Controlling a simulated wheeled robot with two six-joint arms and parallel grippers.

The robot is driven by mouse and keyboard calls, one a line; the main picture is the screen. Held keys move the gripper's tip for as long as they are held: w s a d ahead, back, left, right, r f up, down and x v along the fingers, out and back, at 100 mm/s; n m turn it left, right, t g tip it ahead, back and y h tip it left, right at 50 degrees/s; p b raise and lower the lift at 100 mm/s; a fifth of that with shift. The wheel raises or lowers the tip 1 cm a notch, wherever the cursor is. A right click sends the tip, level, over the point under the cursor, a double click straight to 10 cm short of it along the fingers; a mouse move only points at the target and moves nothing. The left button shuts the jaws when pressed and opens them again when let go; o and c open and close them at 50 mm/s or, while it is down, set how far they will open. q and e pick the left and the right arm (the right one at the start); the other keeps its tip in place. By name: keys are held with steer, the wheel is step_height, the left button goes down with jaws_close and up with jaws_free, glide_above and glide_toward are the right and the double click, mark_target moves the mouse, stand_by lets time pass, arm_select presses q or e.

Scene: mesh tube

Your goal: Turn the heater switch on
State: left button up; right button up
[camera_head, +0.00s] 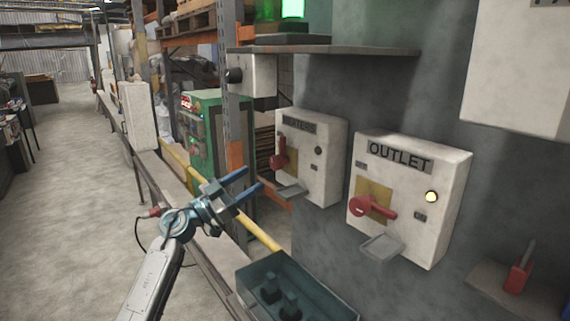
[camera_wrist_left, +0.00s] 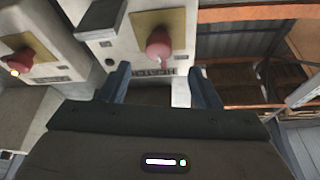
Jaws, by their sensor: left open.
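The heater box (camera_head: 326,170) is a pale wall box with a dark, hard-to-read label, in the middle of the head view. Its red switch handle (camera_head: 278,155) points roughly upright on a yellow plate, and its small round lamp (camera_head: 318,151) looks dark. My left gripper (camera_head: 254,180) is open and empty, its two blue fingers pointing at the box from its lower left, apart from the handle. In the left wrist view the red handle (camera_wrist_left: 159,44) shows just beyond and between the open fingertips (camera_wrist_left: 160,74). My right gripper is not in view.
The outlet box (camera_head: 440,190) stands right of the heater box, with a red sideways handle (camera_head: 372,207) and a lit yellow lamp (camera_head: 431,196). Small ledges jut below both boxes. A shelf (camera_head: 330,50) runs above.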

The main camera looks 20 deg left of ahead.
mark_target(272, 164)
arm_select(q)
steer(key=p+x, duration=0.2)
steer(key=x, duration=0.6)
steer(key=shift+w+d+r, duration=0.2)
steer(key=shift+d+r, duration=0.05)
steer(key=shift+d, duration=0.1)
steer(key=shift+w+d+r, duration=0.2)
steer(key=shift+d, duration=0.05)
steer(key=c, duration=1)
